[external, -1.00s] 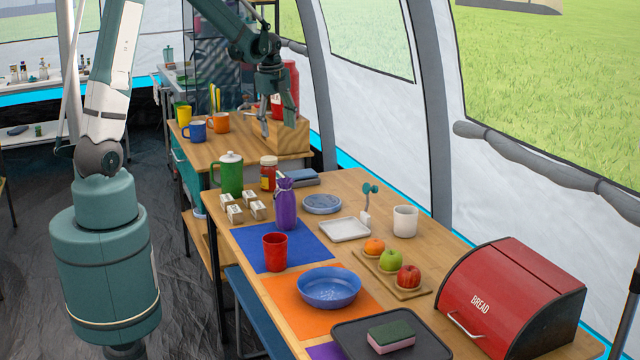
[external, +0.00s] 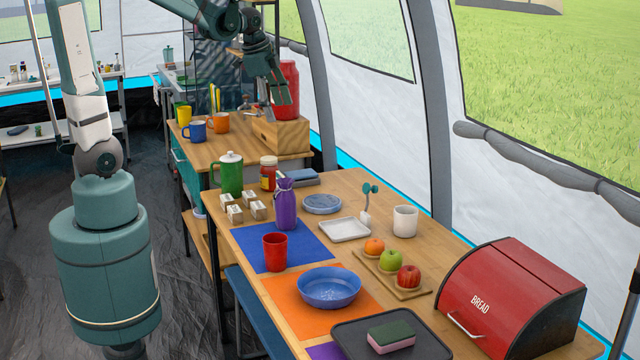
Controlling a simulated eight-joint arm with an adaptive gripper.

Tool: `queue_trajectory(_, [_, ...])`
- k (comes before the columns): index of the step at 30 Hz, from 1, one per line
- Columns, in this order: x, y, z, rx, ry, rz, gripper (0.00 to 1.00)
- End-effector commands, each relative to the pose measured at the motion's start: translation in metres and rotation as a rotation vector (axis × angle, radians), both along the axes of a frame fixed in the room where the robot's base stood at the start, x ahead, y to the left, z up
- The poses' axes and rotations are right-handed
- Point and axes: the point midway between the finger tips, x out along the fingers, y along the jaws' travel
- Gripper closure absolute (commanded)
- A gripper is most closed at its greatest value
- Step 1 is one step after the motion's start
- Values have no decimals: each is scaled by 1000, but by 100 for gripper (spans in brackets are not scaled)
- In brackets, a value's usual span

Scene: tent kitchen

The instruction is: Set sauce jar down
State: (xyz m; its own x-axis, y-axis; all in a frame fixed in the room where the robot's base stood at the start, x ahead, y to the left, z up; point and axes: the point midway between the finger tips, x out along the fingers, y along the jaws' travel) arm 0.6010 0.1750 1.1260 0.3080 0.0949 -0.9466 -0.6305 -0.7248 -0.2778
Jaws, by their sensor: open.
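My gripper (external: 276,108) is open, above and behind the jar, up by the wooden crate on the back counter. It is clear of the jar. The gripper overlaps the red canister (external: 290,92) in the picture; I cannot tell how close they are.
A purple bottle (external: 286,208) stands just in front of the jar. Several small cream boxes (external: 235,213) lie to its left. Blue cloths (external: 300,178) are to its right. The wooden crate (external: 285,136) and mugs stand on the back counter.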

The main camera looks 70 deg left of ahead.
Motion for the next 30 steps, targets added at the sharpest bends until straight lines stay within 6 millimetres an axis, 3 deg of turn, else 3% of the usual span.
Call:
queue_trajectory(15, [-60,-80,27,-114,-138,244,41])
queue_trajectory(30, [-120,-140,32,-274,-258,470,41])
